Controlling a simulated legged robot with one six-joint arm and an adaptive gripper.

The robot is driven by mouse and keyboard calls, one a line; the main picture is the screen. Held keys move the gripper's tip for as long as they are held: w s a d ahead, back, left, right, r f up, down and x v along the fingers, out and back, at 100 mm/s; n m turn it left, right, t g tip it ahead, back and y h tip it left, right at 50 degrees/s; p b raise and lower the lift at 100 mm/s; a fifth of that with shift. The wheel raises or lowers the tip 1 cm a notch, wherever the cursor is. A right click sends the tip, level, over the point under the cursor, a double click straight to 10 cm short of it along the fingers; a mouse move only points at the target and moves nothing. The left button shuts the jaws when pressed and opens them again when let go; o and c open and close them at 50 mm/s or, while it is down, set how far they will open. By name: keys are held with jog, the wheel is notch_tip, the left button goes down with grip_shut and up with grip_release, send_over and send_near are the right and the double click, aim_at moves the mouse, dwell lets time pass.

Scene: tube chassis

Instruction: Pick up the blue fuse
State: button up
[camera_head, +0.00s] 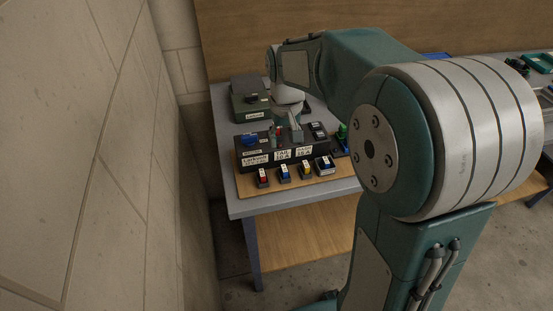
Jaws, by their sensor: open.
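A small blue fuse (285,173) stands on the wooden board in front of a black labelled panel (262,158), between a red fuse (262,177) and a yellow fuse (306,171). Another small block (325,165), dark with some blue and white, stands at the right end of this row. My gripper (285,136) points down over the black panel, behind the blue fuse. It is open and appears empty. Its fingers are small in this view, and I cannot tell whether they touch the panel.
A blue part (250,140) sits on the panel's left side. A green box (249,101) stands behind it, and a green-topped item (342,131) is at the right. The grey table (246,208) has a bare front edge. A block wall (130,150) stands close on the left.

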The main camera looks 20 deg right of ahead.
jog(key=f, duration=0.1)
send_over(283, 168)
jog(key=d, duration=0.1)
notch_tip(283, 168, down, 5)
jog(key=shift+d+r, duration=0.1)
jog(key=f, duration=0.1)
jog(key=a+f, duration=0.1)
jog(key=f, duration=0.3)
jog(key=shift+a+f, duration=0.1)
jog(key=shift+a, duration=0.2)
jog(key=shift+d+f, duration=0.1)
jog(key=shift+d, duration=0.45)
jog(key=c, duration=0.7)
jog(key=shift+a, duration=0.35)
grip_shut()
